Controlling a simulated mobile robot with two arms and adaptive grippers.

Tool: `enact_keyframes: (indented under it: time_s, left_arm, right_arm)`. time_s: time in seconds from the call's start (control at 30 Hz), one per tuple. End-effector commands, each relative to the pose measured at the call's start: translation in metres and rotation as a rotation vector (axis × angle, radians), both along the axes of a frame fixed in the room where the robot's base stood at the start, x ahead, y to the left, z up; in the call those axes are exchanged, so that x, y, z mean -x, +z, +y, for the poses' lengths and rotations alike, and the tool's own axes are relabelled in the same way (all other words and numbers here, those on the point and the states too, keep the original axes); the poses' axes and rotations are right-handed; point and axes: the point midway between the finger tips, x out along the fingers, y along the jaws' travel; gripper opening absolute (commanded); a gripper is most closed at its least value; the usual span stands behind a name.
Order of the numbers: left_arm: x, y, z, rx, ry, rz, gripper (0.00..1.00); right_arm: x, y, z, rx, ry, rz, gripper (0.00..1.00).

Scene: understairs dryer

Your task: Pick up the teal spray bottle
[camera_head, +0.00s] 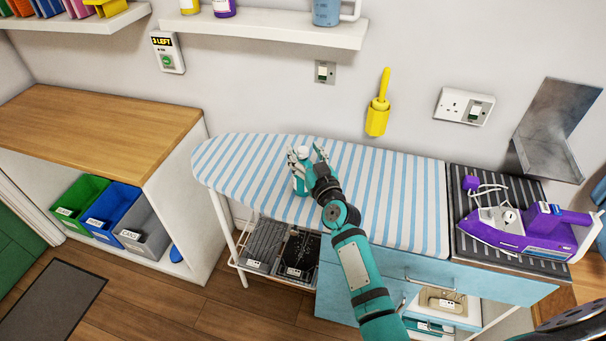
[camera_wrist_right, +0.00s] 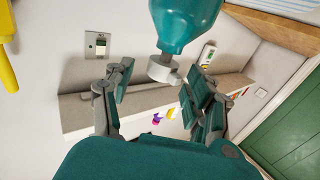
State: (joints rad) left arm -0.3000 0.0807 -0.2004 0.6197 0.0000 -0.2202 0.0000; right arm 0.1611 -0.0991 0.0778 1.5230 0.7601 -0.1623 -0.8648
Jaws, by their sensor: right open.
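The teal spray bottle (camera_wrist_right: 186,22) fills the top middle of the right wrist view, with its white collar (camera_wrist_right: 164,69) facing down in that picture. In the head view only small parts of a bottle (camera_head: 300,184) show on the striped ironing board (camera_head: 390,190), near its left end and partly hidden by my right gripper (camera_head: 307,155). My right gripper is open, its fingers to either side of the bottle in the head view. In the right wrist view the collar lies between the two spread fingers (camera_wrist_right: 157,82); I cannot tell whether they touch it. My left gripper is not in view.
A purple iron (camera_head: 530,232) rests on a dark ribbed mat right of the board. A yellow holder (camera_head: 378,118) hangs on the wall behind. A shelf (camera_head: 260,28) runs above. Left stands a wooden-topped unit (camera_head: 95,125) with bins. The board's right part is clear.

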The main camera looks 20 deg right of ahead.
Motion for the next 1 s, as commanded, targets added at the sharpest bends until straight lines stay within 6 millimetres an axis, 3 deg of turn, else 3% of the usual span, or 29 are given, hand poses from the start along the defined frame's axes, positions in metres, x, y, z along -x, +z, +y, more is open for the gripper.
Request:
enact_keyframes:
  time_s: [0.1,0.37,0.8,1.0]
  left_arm:
    - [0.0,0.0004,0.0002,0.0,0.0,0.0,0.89]
    - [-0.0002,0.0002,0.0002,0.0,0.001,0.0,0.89]
    - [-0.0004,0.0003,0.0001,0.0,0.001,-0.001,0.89]
    - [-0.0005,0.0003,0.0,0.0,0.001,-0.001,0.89]
  right_arm:
    - [-0.0137,-0.0003,0.0005,0.001,0.0,0.0,0.56]
    - [-0.0169,-0.0012,0.0008,0.0,0.0,0.001,0.56]
    - [-0.0167,-0.0011,0.0009,0.0,0.0,0.001,0.01]
    - [-0.0166,-0.0012,0.0008,0.0,0.0,0.001,0.0]
